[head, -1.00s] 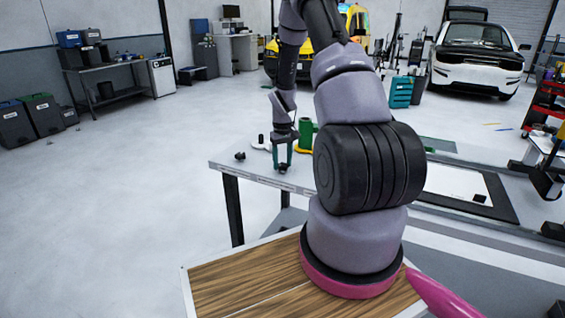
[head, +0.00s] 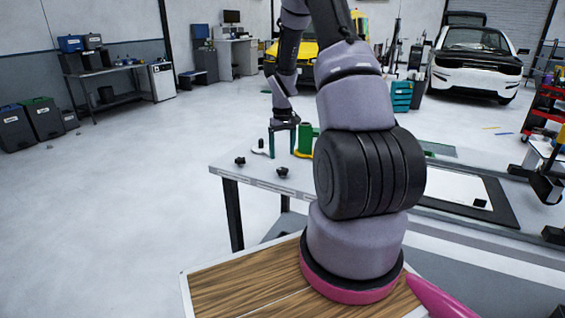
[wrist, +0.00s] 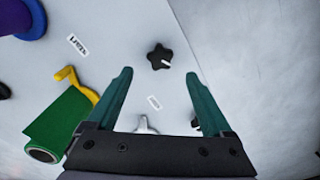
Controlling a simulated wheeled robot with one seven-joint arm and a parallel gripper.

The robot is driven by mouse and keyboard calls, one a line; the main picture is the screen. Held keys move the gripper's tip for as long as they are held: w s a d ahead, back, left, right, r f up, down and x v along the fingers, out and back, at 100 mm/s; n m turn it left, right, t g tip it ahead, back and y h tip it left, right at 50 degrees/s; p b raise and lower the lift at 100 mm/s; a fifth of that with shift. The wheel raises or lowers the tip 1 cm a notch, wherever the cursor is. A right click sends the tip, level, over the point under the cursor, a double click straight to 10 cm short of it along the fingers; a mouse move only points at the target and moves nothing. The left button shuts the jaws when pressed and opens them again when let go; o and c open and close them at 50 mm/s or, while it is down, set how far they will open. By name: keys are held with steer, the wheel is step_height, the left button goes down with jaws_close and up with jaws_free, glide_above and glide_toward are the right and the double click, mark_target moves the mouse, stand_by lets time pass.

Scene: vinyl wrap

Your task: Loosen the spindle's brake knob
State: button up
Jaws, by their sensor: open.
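A black star-shaped knob (wrist: 158,56) lies ahead of and between my fingertips in the wrist view, apart from both. A small white pointer or mark shows on its side. My gripper (wrist: 158,74) is open and empty. In the head view my gripper (head: 282,154) hangs above the grey table, near two black knobs, one at the table's left (head: 240,161) and one at its front (head: 282,171). I cannot tell which one is the star knob. A green roll (wrist: 62,122) with a yellow crank stands to the left in the wrist view, and also behind my gripper in the head view (head: 306,137).
A white piece (wrist: 146,124) and a dark knob (wrist: 195,121) are partly hidden by my gripper. A blue-purple round part (wrist: 22,20) is at the upper left. The table edge runs close to the right of the star knob. A black-framed white panel (head: 455,188) lies on the right.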

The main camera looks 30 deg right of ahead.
steer(key=shift+r, duration=2.1)
